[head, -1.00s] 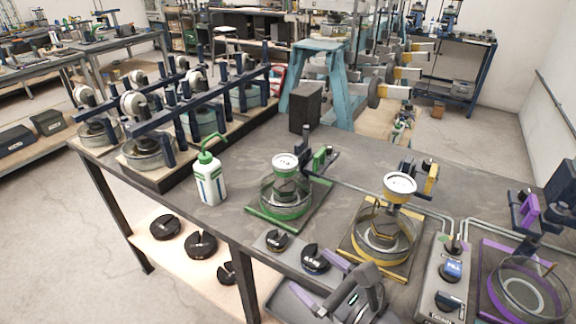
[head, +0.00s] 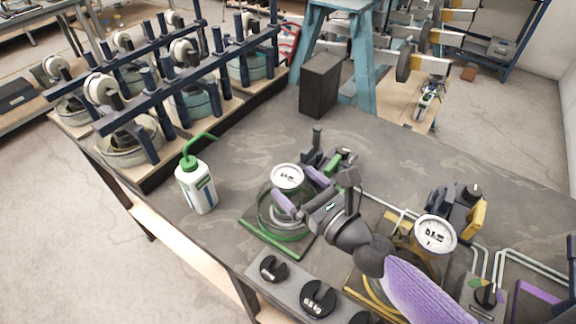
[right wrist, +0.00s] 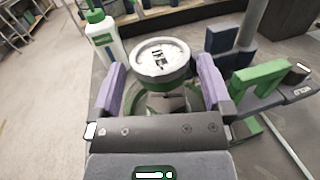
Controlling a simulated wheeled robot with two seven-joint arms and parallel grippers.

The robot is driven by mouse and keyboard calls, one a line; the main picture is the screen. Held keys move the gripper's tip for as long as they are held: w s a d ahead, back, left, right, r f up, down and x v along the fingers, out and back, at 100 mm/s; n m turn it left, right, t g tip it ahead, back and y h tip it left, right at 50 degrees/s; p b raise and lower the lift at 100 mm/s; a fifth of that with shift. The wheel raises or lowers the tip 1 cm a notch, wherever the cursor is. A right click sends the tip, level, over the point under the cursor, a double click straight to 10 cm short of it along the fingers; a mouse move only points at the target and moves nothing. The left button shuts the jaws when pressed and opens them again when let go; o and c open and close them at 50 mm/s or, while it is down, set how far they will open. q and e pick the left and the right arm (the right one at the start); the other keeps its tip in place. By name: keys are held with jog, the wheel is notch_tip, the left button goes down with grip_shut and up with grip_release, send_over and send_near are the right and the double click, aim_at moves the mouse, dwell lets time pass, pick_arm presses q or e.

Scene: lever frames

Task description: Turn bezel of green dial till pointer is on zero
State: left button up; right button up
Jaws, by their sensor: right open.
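The green dial (head: 287,176) has a round white face with dark markings and stands above a round glass vessel on a green base plate (head: 262,238). In the right wrist view the dial (right wrist: 160,55) faces up just beyond my fingers. I cannot read its pointer. My right gripper (head: 300,190) is open, with one lilac finger on each side of the dial's lower front. In the right wrist view the open right gripper (right wrist: 161,88) shows gaps beside the dial, and I see no clear contact. My left gripper is not in view.
A white bottle with a green spout (head: 196,187) stands left of the dial. A yellow-mounted dial (head: 434,234) stands to the right. A green lever clamp (right wrist: 258,85) is close by my right finger. Black slotted weights (head: 318,297) lie along the front. A dark block (head: 320,84) stands behind.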

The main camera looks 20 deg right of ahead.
aim_at(298, 186)
jog(key=shift+x, duration=1.65)
jog(key=shift+c, duration=0.3)
jog(key=c, duration=0.9)
